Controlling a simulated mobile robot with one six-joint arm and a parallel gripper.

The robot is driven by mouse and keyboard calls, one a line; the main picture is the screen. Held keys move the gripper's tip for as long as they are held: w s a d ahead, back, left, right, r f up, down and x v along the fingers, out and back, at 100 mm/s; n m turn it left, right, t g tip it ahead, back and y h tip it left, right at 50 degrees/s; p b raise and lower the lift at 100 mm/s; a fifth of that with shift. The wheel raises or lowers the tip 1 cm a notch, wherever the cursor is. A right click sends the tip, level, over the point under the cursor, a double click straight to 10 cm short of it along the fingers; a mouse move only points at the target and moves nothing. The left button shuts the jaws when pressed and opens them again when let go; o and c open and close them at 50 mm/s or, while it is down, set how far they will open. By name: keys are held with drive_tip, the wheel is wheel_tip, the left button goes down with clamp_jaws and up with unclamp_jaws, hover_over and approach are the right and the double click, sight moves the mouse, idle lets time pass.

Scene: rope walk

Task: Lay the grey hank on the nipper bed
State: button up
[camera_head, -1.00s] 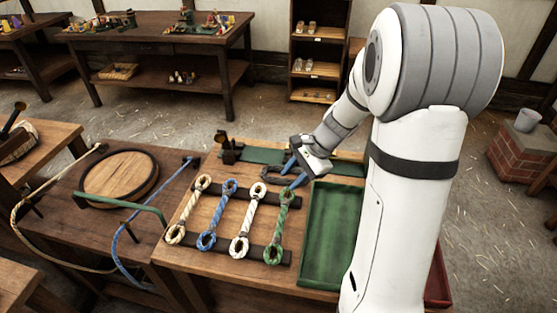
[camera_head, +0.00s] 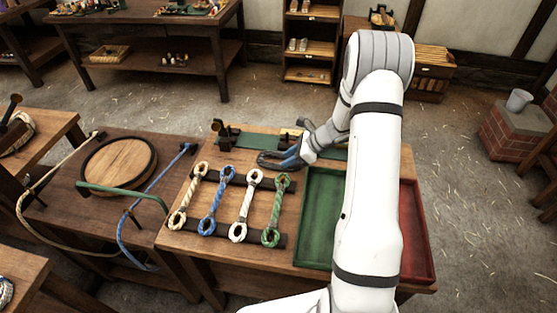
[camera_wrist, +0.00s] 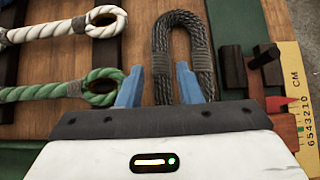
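The grey hank (camera_head: 268,159) is a dark rope loop at the far side of the wooden table, beyond the green hank. In the wrist view the hank (camera_wrist: 162,40) points away from the gripper and runs back under it. My gripper (camera_wrist: 158,85) is low over it, its two blue fingers apart. One hank strand shows between them; the right finger overlaps the other strand, with a gap at the left finger. The gripper (camera_head: 290,158) is also in the head view. A green strip with dark fittings (camera_head: 258,142), possibly the nipper bed, lies along the table's far edge.
White, blue and green hanks (camera_head: 272,210) lie across dark bars on the table. A green tray (camera_head: 320,215) and a red tray (camera_head: 415,240) stand at right. In the wrist view, a yellow centimetre scale (camera_wrist: 300,100) and a dark post (camera_wrist: 265,62) are right of the hank.

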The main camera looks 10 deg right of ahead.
drive_tip(key=x, duration=0.2)
drive_tip(key=p+x, duration=0.1)
drive_tip(key=x, duration=0.1)
drive_tip(key=shift+d+f, duration=0.15)
drive_tip(key=shift+f, duration=0.15)
clamp_jaws()
